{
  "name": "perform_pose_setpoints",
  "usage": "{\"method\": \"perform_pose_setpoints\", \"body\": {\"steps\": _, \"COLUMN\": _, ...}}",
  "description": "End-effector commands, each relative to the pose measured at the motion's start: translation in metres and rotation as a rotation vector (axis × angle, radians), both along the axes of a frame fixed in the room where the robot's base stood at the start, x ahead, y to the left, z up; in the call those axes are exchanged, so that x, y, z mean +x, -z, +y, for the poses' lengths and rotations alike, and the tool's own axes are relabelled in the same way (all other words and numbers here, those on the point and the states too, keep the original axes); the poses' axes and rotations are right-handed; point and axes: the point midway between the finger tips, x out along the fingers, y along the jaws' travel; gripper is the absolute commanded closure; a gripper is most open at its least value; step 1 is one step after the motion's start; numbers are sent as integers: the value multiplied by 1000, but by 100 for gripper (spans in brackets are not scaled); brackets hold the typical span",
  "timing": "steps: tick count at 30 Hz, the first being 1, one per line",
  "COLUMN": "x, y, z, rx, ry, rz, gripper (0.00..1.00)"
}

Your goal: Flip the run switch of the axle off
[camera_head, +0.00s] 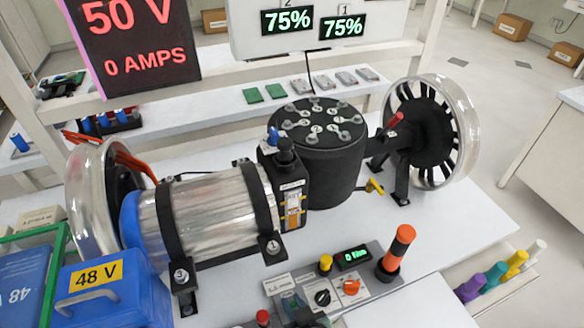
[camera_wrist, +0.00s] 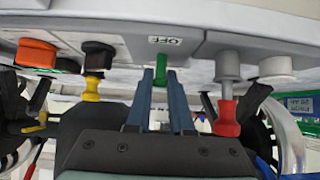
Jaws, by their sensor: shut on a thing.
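The run switch shows in the wrist view as a green lever (camera_wrist: 159,76) on the grey control panel, close to a label reading OFF (camera_wrist: 167,40). My gripper (camera_wrist: 162,88) has its two blue fingers on either side of this lever, shut on it. In the head view my gripper (camera_head: 306,317) is at the bottom edge, over the control panel (camera_head: 375,272), and hides the lever there. The axle (camera_head: 215,210), with a clear wheel at each end, lies on the white bench behind the panel.
The panel carries a black knob (camera_head: 322,297), an orange knob (camera_head: 351,287), a yellow button (camera_head: 325,262), a green readout (camera_head: 353,256) and an orange-black post (camera_head: 397,250). A blue 48 V battery (camera_head: 120,300) stands left. The large display (camera_head: 135,35) reads 50 V, 0 AMPS.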

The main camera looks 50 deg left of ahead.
Motion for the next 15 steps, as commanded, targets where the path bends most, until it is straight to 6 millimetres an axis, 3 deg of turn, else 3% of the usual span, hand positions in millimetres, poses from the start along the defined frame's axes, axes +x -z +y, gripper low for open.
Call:
{"method": "perform_pose_setpoints", "body": {"steps": 1, "x": 0, "y": 12, "z": -3, "rx": 30, "ry": 4, "rz": -14, "gripper": 100}}
{"method": "perform_pose_setpoints", "body": {"steps": 15, "x": -4, "y": 11, "z": -10, "rx": 273, "ry": 1, "rz": -114, "gripper": 100}}
